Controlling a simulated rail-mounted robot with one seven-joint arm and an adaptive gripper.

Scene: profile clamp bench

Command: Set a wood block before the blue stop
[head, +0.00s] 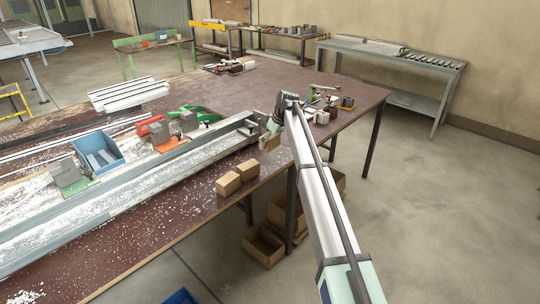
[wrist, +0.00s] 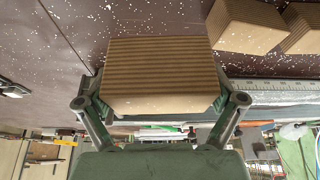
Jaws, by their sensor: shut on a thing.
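My gripper (head: 272,128) is shut on a wood block (wrist: 160,75), with one finger at each side of it in the wrist view. The block shows partly in the head view (head: 270,143), below the gripper, near the right end of the long metal rail (head: 135,185). I cannot tell whether it touches the table. Two more wood blocks, a nearer one (head: 228,184) and a farther one (head: 248,170), sit side by side on the brown table in front of the rail. I cannot make out a blue stop for certain; my arm and gripper hide part of the rail's end.
A blue bin (head: 82,142) with metal pieces stands behind the rail. A red clamp (head: 160,131) and a green-based block (head: 66,172) are beside it. White chips litter the table (head: 190,228). Cardboard boxes (head: 262,246) lie on the floor below the edge.

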